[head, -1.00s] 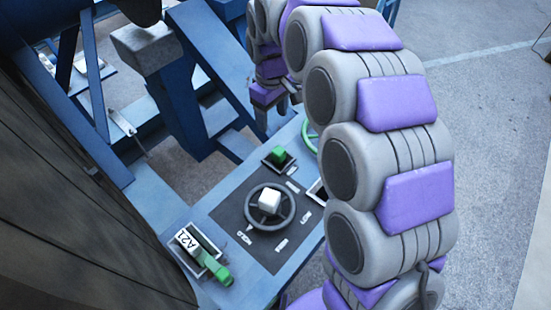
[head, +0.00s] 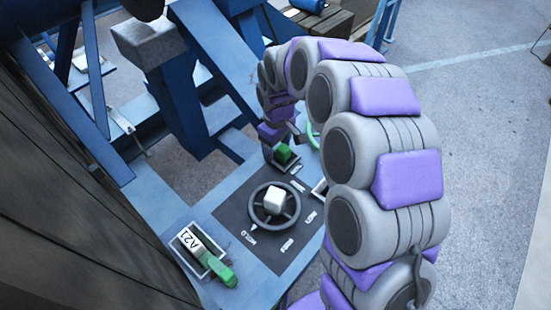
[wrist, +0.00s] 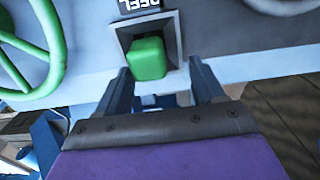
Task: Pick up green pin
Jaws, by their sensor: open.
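The green pin, a green block with rounded edges (head: 283,153), stands in a square grey-framed socket at the far end of the control panel. In the wrist view the green pin (wrist: 149,58) is just ahead of my gripper (wrist: 159,70). The two dark fingers are apart, one on each side of the pin's near end. I cannot tell whether they touch it. In the head view my gripper (head: 275,140) is at the socket, partly hidden by my arm.
A dark wheel with a white hub (head: 274,201) sits mid-panel. A green handle (head: 222,272) with an A21 tag is at the near left. A green ring wheel (wrist: 30,50) is left of the pin in the wrist view. Blue beams (head: 185,100) stand behind.

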